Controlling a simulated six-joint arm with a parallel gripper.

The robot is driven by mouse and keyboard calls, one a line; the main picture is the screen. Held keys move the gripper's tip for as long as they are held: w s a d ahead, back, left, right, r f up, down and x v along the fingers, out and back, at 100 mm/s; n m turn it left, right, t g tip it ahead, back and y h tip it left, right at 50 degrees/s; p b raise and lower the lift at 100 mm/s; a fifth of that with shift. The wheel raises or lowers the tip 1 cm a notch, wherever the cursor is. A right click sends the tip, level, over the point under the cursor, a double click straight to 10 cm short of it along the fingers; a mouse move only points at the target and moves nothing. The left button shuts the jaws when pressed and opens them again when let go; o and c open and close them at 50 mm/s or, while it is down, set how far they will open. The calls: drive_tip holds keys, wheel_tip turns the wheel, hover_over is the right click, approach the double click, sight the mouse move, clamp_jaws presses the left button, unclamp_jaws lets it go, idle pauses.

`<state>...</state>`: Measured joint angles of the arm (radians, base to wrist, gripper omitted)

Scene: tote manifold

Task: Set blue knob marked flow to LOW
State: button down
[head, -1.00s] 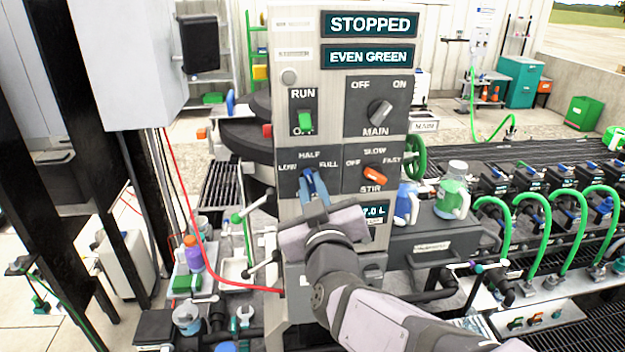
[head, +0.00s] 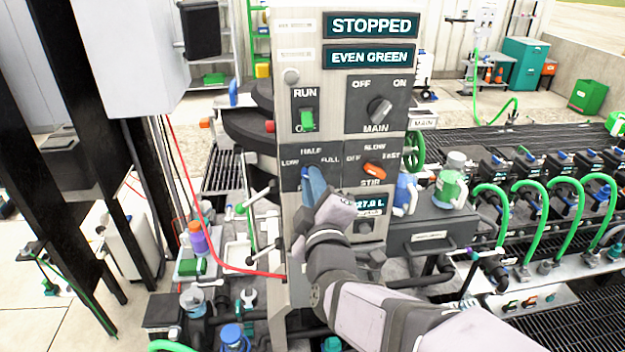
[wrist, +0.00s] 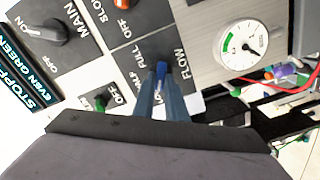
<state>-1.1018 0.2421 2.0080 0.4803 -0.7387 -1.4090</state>
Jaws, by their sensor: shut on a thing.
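The blue flow knob (head: 304,173) sits on the dark panel (head: 287,179) with LOW, HALF and FULL marks, left of the orange STIR knob. My gripper (head: 314,184) is shut on the knob, with its blue-grey fingers tilted across it. In the wrist view the blue knob (wrist: 161,71) shows between the fingertips (wrist: 159,88), beside the word FLOW. The fingers cover part of the knob and part of the LOW mark there, so its exact pointing is hard to read.
The orange STIR knob (head: 374,171) is close on the right. The grey MAIN knob (head: 379,110) and green RUN switch (head: 307,120) are above. A volume display (head: 369,205) is below right. A red hose (head: 190,215) hangs at left.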

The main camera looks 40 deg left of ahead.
idle(0.5)
drive_tip(key=c, duration=1.8)
unclamp_jaws()
drive_tip(key=b+v, duration=0.3)
drive_tip(key=v, duration=0.4)
drive_tip(key=shift+s, duration=0.2)
drive_tip(key=shift+d, duration=0.15)
